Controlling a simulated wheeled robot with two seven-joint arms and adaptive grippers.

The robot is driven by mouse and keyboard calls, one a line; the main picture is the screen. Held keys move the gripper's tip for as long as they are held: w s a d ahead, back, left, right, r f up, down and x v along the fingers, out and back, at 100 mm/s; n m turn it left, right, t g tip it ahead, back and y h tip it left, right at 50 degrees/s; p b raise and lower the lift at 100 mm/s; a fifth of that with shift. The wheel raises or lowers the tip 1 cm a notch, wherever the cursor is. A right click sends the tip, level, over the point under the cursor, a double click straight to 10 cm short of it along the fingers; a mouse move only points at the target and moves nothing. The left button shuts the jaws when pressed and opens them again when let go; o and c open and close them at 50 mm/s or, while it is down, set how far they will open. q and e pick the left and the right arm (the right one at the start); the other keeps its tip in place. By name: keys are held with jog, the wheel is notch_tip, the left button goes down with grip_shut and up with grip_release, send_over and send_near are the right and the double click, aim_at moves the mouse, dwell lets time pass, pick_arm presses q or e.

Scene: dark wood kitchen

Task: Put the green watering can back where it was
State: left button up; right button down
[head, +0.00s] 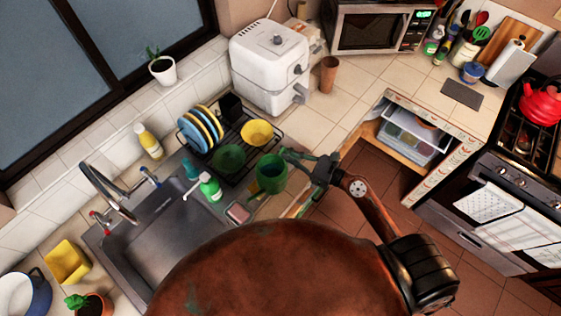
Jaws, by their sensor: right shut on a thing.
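The green watering can (271,175) is near the middle of the head view, at the counter's front edge to the right of the sink. My right gripper (291,157) reaches in from the right and is shut on the can at its upper right side. The can looks about upright. Whether its bottom touches the counter or hangs just above it, I cannot tell. The gripper hides part of the can's right side. My left gripper is not in view.
A dish rack (245,136) with plates and bowls stands just behind the can. A green soap bottle (209,187) and a pink sponge (238,213) are left of it, beside the sink (165,235). An open drawer (408,140) juts out at right. Counter before the microwave (368,28) is mostly clear.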

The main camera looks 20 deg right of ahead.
aim_at(280, 155)
jog(key=a+h+p, duration=0.1)
jog(key=p, duration=0.1)
jog(key=a+r+m+t+h+p, duration=0.1)
jog(key=p, duration=0.1)
jog(key=shift+s+r+t, duration=0.15)
jog(key=shift+r+t, duration=0.1)
jog(key=shift+t, duration=0.05)
jog(key=shift+s+a+r+m+h+p, duration=0.2)
jog(key=shift+a+m+h+p, duration=0.15)
jog(key=shift+p, duration=0.25)
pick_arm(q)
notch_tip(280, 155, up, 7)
pick_arm(e)
jog(key=shift+d+f, duration=0.1)
jog(key=shift+f, duration=0.05)
jog(key=w+d+f+b, duration=0.2)
jog(key=w+d+f, duration=0.1)
jog(key=f, duration=0.1)
jog(key=w+d+f+b, duration=0.2)
jog(key=w+d+f, duration=0.1)
jog(key=f, duration=0.1)
jog(key=w+d+f+b, duration=0.3)
jog(key=d+f, duration=0.1)
jog(key=f, duration=0.1)
jog(key=shift+w+d, duration=0.1)
jog(key=shift+w, duration=0.2)
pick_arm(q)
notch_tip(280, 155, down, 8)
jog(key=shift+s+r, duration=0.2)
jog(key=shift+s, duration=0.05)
